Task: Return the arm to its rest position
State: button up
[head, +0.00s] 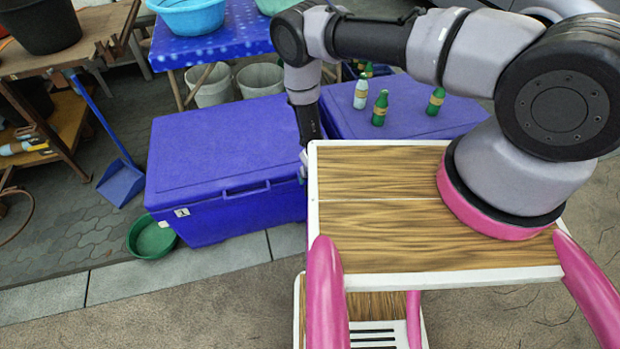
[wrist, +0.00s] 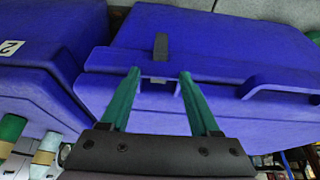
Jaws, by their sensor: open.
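My arm reaches from its mount on my wooden top, over to the left and then down in the head view. My gripper (wrist: 160,76) shows in the wrist view with its two green fingers spread apart and nothing between them. It faces the side of a blue cooler (wrist: 130,97) near a dark latch; I cannot tell whether it touches. In the head view the gripper is mostly hidden behind the edge of my wooden top, beside the front blue cooler (head: 225,150).
A second blue cooler (head: 345,115) carries several green bottles (head: 380,108) and a pale one (head: 361,92). A green basin (head: 151,238) and a blue dustpan (head: 121,183) are on the ground. A blue-covered table (head: 225,40) stands behind. Paving at the front left is clear.

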jog(key=shift+v, duration=0.75)
